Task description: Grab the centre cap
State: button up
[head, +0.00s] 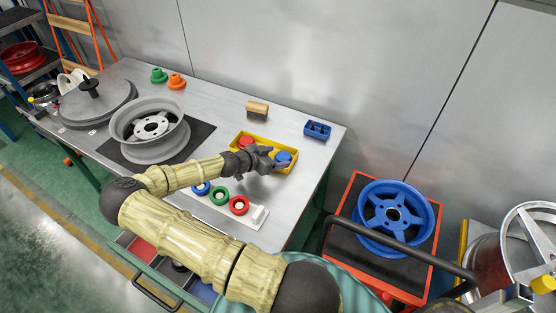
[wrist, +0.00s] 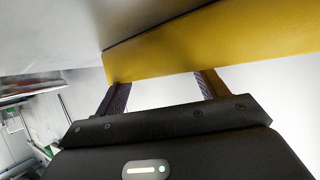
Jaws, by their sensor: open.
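A yellow tray (head: 238,138) on the workbench holds a red round piece (head: 246,142) at its left and a blue round piece (head: 283,157) at its right. They look like caps, but I cannot tell which is the centre cap. My gripper (head: 268,160) is over the tray, just left of the blue piece, and partly hides the tray's inside. In the wrist view my gripper (wrist: 163,84) has its two fingers apart, with nothing seen between them. The tray's yellow wall (wrist: 210,40) fills the area beyond the fingers; no cap shows there.
A silver wheel (head: 150,128) lies on a dark mat at the left. Blue, green and red rings (head: 239,205) sit on a white holder in front of the tray. A blue bin (head: 317,130) and a wooden-topped block (head: 257,109) stand behind. A blue wheel (head: 394,212) is at the right.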

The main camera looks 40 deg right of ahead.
jog(key=shift+s+a+f, duration=0.1)
jog(key=shift+s+f, duration=0.05)
jog(key=shift+f, duration=0.35)
jog(key=c, duration=1.4)
jog(key=shift+w+r, duration=0.3)
jog(key=shift+r, duration=0.15)
notch_tip(320, 180, up, 9)
jog(key=b, duration=0.1)
jog(key=shift+s+r, duration=0.15)
jog(key=shift+r, duration=0.05)
